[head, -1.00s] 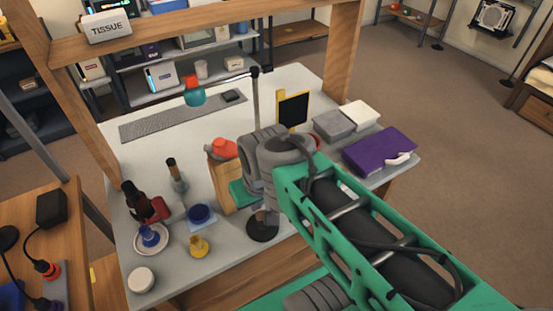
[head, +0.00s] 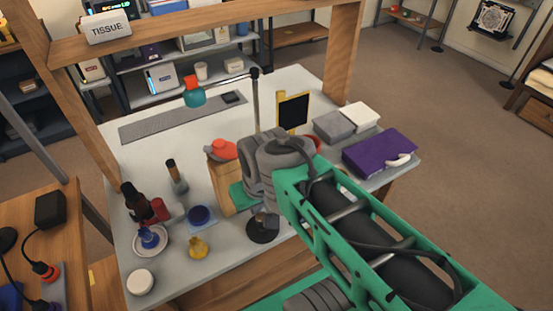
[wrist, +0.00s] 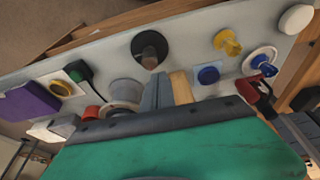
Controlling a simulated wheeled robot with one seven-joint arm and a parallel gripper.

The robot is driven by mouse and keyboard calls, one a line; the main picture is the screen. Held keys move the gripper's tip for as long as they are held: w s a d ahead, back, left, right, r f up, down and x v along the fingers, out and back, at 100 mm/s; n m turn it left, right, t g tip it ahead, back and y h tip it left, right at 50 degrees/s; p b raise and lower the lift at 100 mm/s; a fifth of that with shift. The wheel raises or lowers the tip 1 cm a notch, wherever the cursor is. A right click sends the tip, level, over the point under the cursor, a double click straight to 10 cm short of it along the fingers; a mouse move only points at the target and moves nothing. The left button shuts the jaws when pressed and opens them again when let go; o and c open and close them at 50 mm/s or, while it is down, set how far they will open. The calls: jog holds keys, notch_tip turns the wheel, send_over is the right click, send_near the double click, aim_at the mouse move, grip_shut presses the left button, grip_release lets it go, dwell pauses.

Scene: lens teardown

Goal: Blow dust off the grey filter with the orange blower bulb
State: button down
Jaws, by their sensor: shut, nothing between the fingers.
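An orange-red rounded thing (head: 223,149), likely the blower bulb, rests at the top of a wooden block (head: 222,182) on the grey workbench, left of my wrist in the head view. The grey filter cannot be picked out for sure; a grey round cup-like thing (wrist: 126,92) shows left of my fingers in the wrist view. My gripper (wrist: 158,92) points over the bench, shut and empty. In the head view its fingers are hidden behind my grey wrist.
A black round-based piece (head: 263,227), yellow piece (head: 198,246), blue disc (head: 199,215), blue piece on a saucer (head: 150,238) and white lid (head: 140,282) stand along the front left. A purple case (head: 379,152) lies right.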

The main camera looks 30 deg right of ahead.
notch_tip(320, 180, up, 8)
jog(key=p, duration=0.5)
jog(key=shift+r, duration=0.2)
jog(key=shift+w+a+f, duration=0.1)
notch_tip(320, 180, down, 6)
jog(key=b, duration=0.5)
jog(key=shift+b, duration=0.3)
dwell(0.7)
jog(key=shift+f+b, duration=0.6)
jog(key=shift+f, duration=0.2)
dwell(0.7)
notch_tip(320, 180, up, 9)
jog(key=p, duration=0.6)
jog(key=shift+r+p, duration=0.15)
jog(key=shift+p, duration=0.2)
jog(key=shift+r+p, duration=1.55)
jog(key=shift+r, duration=0.9)
